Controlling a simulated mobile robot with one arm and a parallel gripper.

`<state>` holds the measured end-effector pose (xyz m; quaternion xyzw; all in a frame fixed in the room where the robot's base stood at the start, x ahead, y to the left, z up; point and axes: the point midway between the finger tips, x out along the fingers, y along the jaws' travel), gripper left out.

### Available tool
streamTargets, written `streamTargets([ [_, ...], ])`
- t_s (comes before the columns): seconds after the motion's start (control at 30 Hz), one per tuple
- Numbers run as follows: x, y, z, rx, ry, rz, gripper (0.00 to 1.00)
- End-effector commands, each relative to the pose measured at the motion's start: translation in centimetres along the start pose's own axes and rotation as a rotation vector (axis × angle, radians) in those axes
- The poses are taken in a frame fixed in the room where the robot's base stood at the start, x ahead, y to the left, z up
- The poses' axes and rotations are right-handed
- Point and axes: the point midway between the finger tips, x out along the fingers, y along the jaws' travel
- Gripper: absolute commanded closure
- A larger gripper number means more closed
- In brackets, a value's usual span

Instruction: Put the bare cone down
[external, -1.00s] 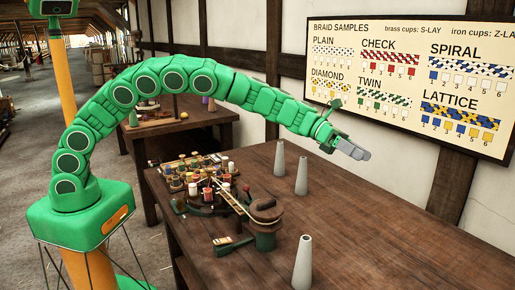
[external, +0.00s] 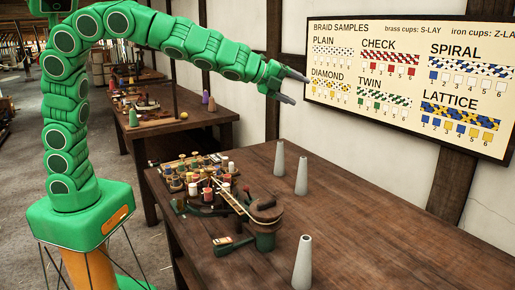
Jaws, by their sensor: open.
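Three bare grey cones stand upright on the near brown table (external: 390,245). One cone (external: 279,159) is at the far edge by the wall, a second cone (external: 302,176) stands a little nearer and to the right, and a third cone (external: 302,262) is near the front. My gripper (external: 300,88) is raised well above the table, left of the sample board. Its jaws are open and nothing shows between them. It is apart from all three cones.
A rack of coloured spools (external: 193,175) and a round wooden-topped device (external: 266,214) crowd the table's left side. A green-handled brush (external: 233,245) lies in front. A braid sample board (external: 412,85) hangs on the wall. The table's right side is clear.

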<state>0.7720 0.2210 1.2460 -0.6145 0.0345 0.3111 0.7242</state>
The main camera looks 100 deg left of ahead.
Motion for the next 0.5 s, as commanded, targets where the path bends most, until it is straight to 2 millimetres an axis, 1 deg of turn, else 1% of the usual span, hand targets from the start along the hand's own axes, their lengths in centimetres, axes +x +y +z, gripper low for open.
streamTargets([
  [0.03,-1.7,1.0,0.6,-0.062,-0.023,0.034,0.27],
  [0.17,-5.3,4.1,1.7,-0.234,-0.079,0.130,0.27],
  [0.23,-7.4,6.2,2.2,-0.323,-0.111,0.188,0.27],
  [0.37,-11.5,10.0,2.4,-0.482,-0.164,0.292,0.27],
  [0.4,-12.8,11.4,2.4,-0.530,-0.182,0.331,0.27],
  [0.47,-14.8,13.4,2.2,-0.598,-0.205,0.383,0.27],
  [0.5,-16.2,14.7,2.0,-0.645,-0.222,0.419,0.27],
])
